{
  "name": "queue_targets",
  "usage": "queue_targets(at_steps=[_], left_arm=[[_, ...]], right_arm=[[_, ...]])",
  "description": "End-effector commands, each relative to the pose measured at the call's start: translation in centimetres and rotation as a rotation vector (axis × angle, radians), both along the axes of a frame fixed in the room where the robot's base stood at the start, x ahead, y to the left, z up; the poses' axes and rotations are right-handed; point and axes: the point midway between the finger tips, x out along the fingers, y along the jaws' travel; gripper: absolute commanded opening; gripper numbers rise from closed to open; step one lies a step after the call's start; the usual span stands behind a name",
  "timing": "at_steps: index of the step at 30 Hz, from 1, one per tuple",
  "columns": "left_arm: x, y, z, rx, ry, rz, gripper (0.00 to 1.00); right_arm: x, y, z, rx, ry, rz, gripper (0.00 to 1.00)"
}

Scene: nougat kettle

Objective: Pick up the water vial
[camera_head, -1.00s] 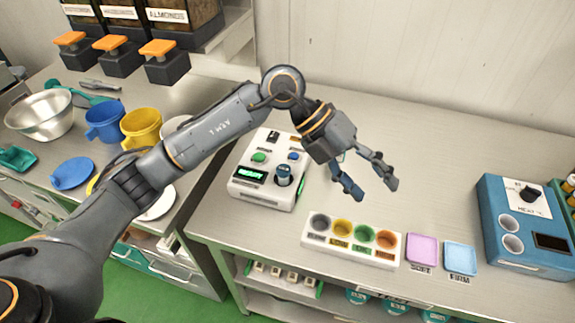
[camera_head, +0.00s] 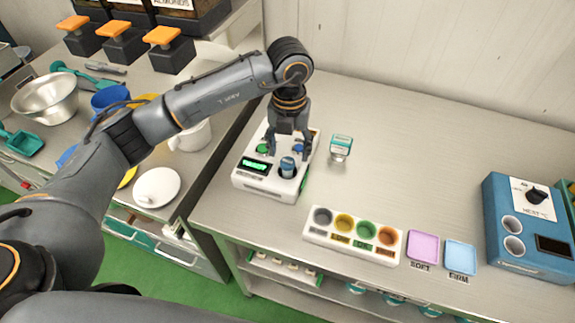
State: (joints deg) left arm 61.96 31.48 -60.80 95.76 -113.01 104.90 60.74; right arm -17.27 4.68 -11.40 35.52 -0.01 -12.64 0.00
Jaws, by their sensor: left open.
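My left gripper (camera_head: 289,150) is open and points down over the white device (camera_head: 262,190). A second small vial (camera_head: 341,147) with a teal and white label stands on the counter to the right of the device. Its label is too small to read, so I cannot tell which vial holds water. My right gripper is not in view.
A white tray with several coloured cups (camera_head: 315,238) lies at the front of the counter (camera_head: 420,160), beside a pink pad (camera_head: 423,246) and a blue pad (camera_head: 460,257). A blue heater box (camera_head: 525,240) stands at right. The counter's back middle is clear.

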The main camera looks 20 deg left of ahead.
Motion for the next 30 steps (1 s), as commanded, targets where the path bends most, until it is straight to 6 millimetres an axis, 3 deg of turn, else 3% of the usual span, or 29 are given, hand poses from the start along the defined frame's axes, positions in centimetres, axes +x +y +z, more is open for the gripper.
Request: queue_targets(at_steps=[8,12,20,21,30], left_arm=[[0.0,0.4,-3.0,0.0,0.006,0.001,0.59],[0.1,0.3,-4.8,-0.002,0.002,0.0,0.59],[0.2,0.3,-5.4,-0.002,0.0,-0.001,0.59],[0.2,0.3,-5.4,-0.002,0.0,-0.001,0.57],[0.2,0.3,-5.3,-0.002,0.0,-0.001,0.01]], right_arm=[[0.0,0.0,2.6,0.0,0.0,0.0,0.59],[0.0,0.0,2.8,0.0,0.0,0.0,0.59],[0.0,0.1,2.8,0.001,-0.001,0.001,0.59],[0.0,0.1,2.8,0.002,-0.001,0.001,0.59],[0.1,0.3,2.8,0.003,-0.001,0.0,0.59]])
